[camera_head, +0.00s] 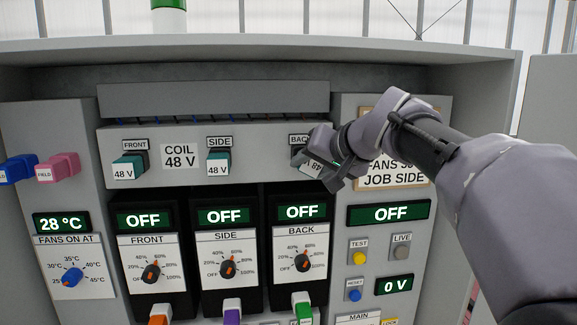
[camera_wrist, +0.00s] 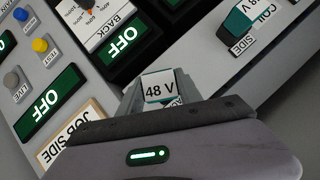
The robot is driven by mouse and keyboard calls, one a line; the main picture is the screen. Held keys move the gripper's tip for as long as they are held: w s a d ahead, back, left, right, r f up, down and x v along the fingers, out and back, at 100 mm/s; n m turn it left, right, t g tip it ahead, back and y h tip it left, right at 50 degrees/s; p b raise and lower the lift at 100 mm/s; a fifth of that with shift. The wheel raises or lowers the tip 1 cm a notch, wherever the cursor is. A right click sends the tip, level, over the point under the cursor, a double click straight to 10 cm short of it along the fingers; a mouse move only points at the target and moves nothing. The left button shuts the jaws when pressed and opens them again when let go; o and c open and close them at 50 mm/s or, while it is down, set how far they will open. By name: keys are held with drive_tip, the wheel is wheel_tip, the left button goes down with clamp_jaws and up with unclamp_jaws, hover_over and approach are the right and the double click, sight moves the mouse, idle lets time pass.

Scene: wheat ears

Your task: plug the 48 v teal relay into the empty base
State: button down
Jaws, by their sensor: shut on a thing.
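My gripper (camera_head: 322,168) is shut on a relay with a white "48 V" face (camera_head: 312,167), right at the BACK position of the coil strip. The relay's white face also shows between the fingers in the wrist view (camera_wrist: 159,87), with a thin teal edge. The BACK label (camera_head: 299,139) is partly covered by my gripper. The base behind the relay is hidden, so I cannot tell whether the relay is seated in it. Teal 48 V relays sit at FRONT (camera_head: 128,167) and SIDE (camera_head: 218,163).
A "COIL 48 V" sign (camera_head: 180,156) is between FRONT and SIDE. Below are three dial panels whose displays read OFF, the back one (camera_head: 302,212) nearest my gripper. A blue block (camera_head: 18,169) and a pink block (camera_head: 58,168) are at the left. My arm covers part of the job-side sign (camera_head: 395,180).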

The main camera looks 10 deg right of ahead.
drive_tip(key=shift+w, duration=0.25)
drive_tip(key=shift+w+p, duration=0.6)
drive_tip(key=shift+w, duration=0.5)
drive_tip(key=shift+w, duration=0.1)
drive_tip(key=c, duration=0.7)
unclamp_jaws()
drive_tip(key=shift+w, duration=0.1)
drive_tip(key=shift+r, duration=0.1)
